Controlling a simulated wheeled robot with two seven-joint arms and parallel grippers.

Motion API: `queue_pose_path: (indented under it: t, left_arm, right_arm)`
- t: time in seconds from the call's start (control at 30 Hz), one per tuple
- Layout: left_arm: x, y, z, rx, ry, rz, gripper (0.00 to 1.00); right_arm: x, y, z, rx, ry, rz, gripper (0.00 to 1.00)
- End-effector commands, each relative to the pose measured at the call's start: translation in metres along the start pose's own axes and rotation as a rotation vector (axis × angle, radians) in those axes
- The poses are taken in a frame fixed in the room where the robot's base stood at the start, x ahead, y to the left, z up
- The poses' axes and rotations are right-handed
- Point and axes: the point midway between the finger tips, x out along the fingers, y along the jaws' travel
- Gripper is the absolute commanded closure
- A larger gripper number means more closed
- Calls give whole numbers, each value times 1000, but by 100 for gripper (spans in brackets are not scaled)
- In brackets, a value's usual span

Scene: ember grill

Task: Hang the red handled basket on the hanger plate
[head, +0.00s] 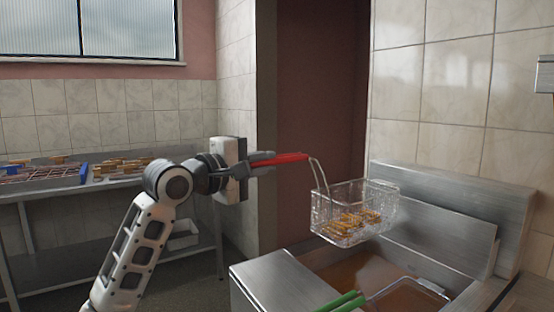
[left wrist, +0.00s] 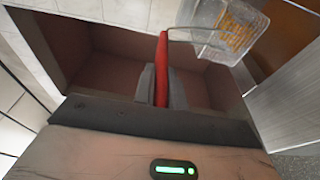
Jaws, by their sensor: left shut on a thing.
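The red handled basket (head: 352,212) is a wire basket with several golden fried pieces inside. It hangs in the air above the fryer, roughly level. My left gripper (head: 258,166) is shut on its red handle (head: 285,159), left of the basket. In the left wrist view the red handle (left wrist: 162,75) runs between the two fingers, and the basket (left wrist: 225,30) is beyond them. A slanted metal plate (head: 440,243) stands at the back of the fryer, right of and apart from the basket; I cannot tell surely that it is the hanger plate. My right gripper is out of view.
The fryer (head: 262,278) holds brown oil (head: 355,272). A green handled basket (head: 345,302) sits low at the fryer's front right. A steel table (head: 95,182) with food and a rack stands at the left. A metal fixture (head: 544,75) is on the right wall.

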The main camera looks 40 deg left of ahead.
Motion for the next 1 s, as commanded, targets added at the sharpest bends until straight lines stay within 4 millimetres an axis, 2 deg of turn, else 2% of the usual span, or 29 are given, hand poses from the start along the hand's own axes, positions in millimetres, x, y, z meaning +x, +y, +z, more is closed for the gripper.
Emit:
queue_pose_path:
  t: [0.17, 0.77, 1.0]
  left_arm:
    - [6, 4, 1, -1, 0, 10, 100]
    - [46, 4, 11, -1, -2, 9, 100]
    - [47, -15, 11, -1, 0, 9, 100]
  right_arm:
    - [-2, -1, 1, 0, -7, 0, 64]
    - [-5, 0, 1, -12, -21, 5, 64]
    - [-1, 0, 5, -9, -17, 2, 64]
